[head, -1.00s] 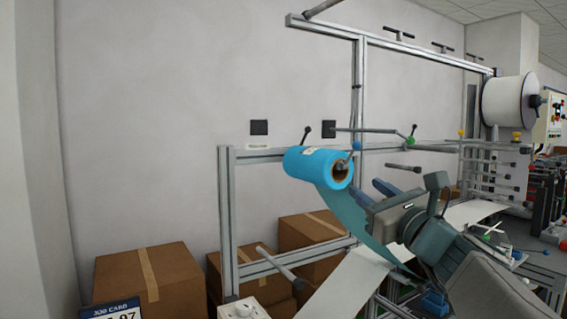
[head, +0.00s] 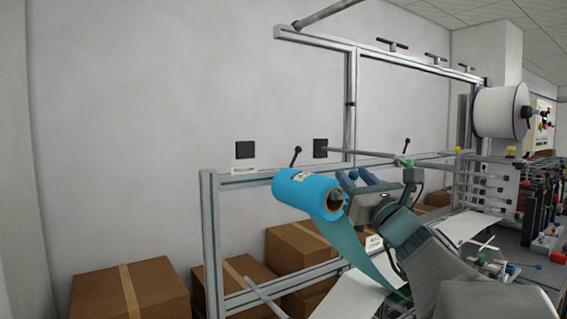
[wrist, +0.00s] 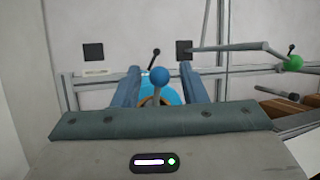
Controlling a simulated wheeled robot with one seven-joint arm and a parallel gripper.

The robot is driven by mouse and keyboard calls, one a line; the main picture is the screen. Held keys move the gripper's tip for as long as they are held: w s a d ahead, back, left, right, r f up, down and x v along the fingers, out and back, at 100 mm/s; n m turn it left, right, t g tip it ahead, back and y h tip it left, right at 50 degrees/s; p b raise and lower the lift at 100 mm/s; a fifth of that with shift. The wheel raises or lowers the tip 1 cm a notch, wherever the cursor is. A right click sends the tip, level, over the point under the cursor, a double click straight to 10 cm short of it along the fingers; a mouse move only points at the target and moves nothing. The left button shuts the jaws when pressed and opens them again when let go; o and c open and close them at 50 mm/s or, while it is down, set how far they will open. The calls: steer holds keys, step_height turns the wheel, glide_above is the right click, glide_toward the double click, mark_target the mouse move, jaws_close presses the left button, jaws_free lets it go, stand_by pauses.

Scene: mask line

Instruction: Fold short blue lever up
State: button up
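The short lever has a blue ball knob (head: 353,174) and stands at the near end of the blue film roll (head: 305,192). In the wrist view, the blue knob (wrist: 159,76) on its short grey stem shows upright between the two blue fingers. My gripper (wrist: 162,73) is open, with a clear gap on both sides of the knob, and holds nothing. In the head view my gripper (head: 354,180) is right at the roll's core end. How deep the lever sits between the fingers is hard to tell. The lever's base is partly hidden by my gripper.
A black-knobbed lever (head: 296,155) stands behind the roll. The metal frame (head: 212,240) surrounds the roll. Cardboard boxes (head: 130,292) are below, and a white roll (head: 500,112) is at right.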

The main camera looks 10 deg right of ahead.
steer(key=shift+w+a+r, duration=0.1)
steer(key=shift+w+r, duration=0.15)
steer(key=shift+w, duration=0.25)
jaws_close()
